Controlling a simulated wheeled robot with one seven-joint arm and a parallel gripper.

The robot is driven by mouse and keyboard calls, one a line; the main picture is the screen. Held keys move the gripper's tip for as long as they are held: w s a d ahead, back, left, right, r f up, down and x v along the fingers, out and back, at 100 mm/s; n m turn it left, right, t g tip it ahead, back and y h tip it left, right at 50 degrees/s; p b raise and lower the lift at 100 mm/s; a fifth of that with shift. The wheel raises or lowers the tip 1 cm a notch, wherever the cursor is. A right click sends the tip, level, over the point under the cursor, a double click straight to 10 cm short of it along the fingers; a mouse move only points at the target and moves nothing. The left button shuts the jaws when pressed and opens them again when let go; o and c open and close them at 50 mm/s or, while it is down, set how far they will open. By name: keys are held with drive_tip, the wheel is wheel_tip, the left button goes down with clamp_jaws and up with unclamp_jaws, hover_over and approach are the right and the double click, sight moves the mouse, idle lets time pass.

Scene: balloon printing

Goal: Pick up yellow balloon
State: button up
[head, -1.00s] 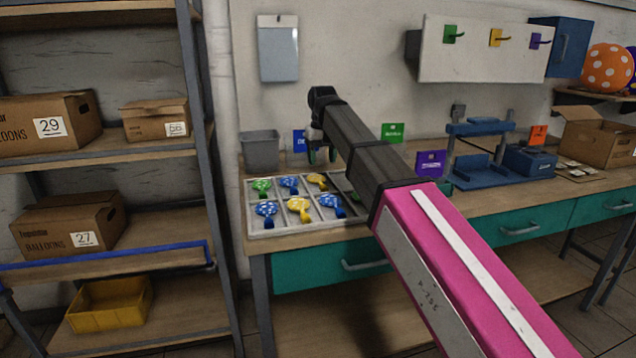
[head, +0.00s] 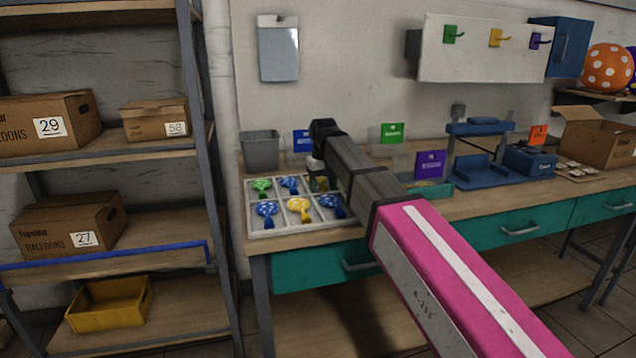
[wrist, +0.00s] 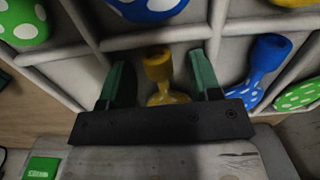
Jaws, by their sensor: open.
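The white divided tray (head: 262,232) stands at the left end of the workbench, with balloons in its compartments. My gripper (wrist: 157,62) is open, its two green fingers on either side of a yellow balloon (wrist: 158,68) in the wrist view. The fingers look apart from it. The balloon's lower part is partly hidden by my gripper's dark bar. In the head view my gripper (head: 319,184) is down at the tray's back right compartment and mostly hides this balloon. A second yellow balloon (head: 299,206) lies in the front middle compartment.
Green (head: 261,186) and blue spotted balloons (head: 267,209) lie in neighbouring compartments, with dividers close to my fingers. A grey bin (head: 260,150) and a blue sign (head: 302,141) stand behind the tray. A blue press (head: 481,165) stands farther right.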

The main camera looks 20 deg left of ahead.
drive_tip(key=c, duration=0.8)
drive_tip(key=shift+c, duration=0.2)
drive_tip(key=shift+r, duration=0.15)
